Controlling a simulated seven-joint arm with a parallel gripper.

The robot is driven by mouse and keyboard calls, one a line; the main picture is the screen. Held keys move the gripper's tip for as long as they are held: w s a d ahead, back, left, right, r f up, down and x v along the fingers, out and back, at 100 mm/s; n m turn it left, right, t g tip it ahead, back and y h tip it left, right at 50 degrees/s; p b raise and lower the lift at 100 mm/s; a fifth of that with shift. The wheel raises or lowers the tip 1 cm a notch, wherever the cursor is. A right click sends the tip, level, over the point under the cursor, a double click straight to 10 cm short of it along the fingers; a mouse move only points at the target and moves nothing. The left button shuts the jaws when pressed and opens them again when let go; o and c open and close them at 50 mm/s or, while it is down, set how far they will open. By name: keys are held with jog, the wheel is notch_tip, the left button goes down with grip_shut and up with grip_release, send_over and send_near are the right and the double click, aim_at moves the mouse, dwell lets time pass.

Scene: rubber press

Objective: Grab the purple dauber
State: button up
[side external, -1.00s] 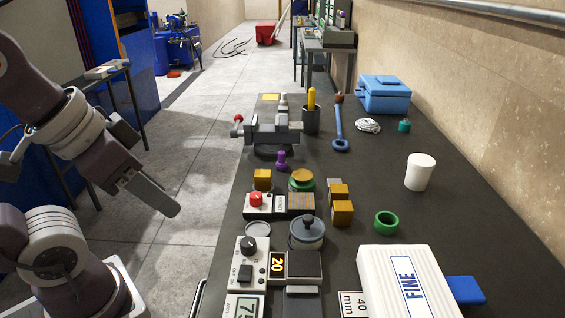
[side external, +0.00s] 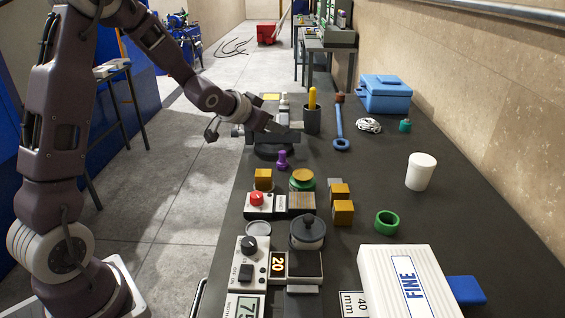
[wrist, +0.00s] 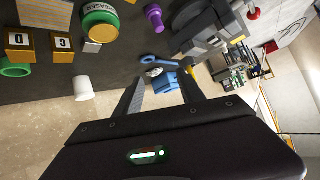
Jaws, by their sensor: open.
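The purple dauber (side external: 282,160) is a small knobbed piece standing on the dark bench, just in front of the grey vise (side external: 272,148). In the wrist view the purple dauber (wrist: 154,17) shows near the top, beyond the fingertips and apart from them. My gripper (side external: 284,130) is by the vise in the side view, higher than the dauber and behind it. In the wrist view my gripper (wrist: 162,84) has its two fingers apart with nothing held between them.
A white cup (side external: 420,172) stands farther right.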

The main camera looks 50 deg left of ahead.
aim_at(282, 159)
jog(key=w+a+f+t, duration=0.1)
jog(key=f, duration=0.3)
jog(key=w+a+f+h, duration=0.1)
jog(key=w+a+f, duration=0.1)
jog(key=f, duration=0.2)
jog(key=w+a+f+t, duration=0.1)
jog(key=w+f, duration=0.1)
jog(key=f, duration=0.3)
jog(key=shift+a+f+t+h, duration=0.1)
jog(key=shift+a+t+h, duration=0.2)
jog(key=shift+a+h, duration=0.1)
jog(key=x, duration=0.7)
jog(key=shift+w+d, duration=0.2)
grip_shut()
